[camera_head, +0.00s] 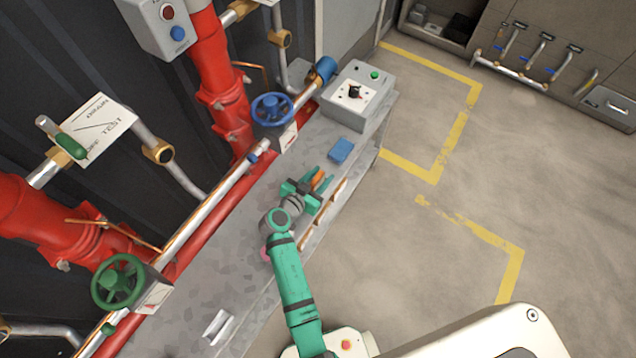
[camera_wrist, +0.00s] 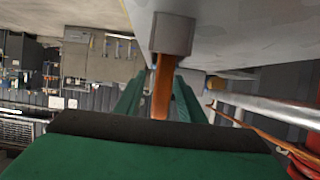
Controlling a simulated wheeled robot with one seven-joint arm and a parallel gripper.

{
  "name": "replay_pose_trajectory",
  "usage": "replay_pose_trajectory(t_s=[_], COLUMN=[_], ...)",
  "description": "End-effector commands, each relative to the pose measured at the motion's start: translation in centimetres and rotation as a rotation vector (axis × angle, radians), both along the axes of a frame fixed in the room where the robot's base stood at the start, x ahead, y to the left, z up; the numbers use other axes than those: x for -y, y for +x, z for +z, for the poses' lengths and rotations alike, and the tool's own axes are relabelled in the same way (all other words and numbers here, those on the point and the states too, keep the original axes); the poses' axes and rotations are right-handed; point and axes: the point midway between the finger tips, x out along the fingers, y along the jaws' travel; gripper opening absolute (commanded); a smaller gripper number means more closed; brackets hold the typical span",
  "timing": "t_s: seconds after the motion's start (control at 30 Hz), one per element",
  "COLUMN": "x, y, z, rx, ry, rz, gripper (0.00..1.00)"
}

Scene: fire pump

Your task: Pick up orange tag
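The orange tag (camera_head: 317,180) is a small, narrow piece over the grey bench, close to its front edge. In the wrist view the orange tag (camera_wrist: 162,88) shows as a long strip running between my fingers, with a grey block at its far end. My green gripper (camera_head: 318,177) reaches over the bench from the front. Its two fingers stand on either side of the tag. In the wrist view my gripper (camera_wrist: 159,82) shows a gap between the left finger and the tag; the right finger looks very close to it. The tag's near end is hidden behind the gripper body.
A blue block (camera_head: 341,151) lies just beyond my gripper on the bench (camera_head: 222,285). A grey control box (camera_head: 358,95) stands at the bench's far end. A blue valve wheel (camera_head: 272,109) and red pipes (camera_head: 218,80) line the left. The floor at right is clear.

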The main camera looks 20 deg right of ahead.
Motion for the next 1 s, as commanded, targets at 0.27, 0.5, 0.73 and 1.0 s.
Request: replay_pose_trajectory(t_s=[0.27, 0.5, 0.73, 1.0], x=[1.10, 1.10, 1.09, 1.10], y=[0.91, 0.89, 0.89, 0.91], z=[-0.52, -0.51, -0.49, -0.01], rx=[0.002, 0.001, 0.002, 0.002], ry=[0.000, 0.001, 0.000, 0.001], rz=[0.001, 0.001, 0.001, 0.000], gripper=[0.36, 0.10, 0.00, 0.00])
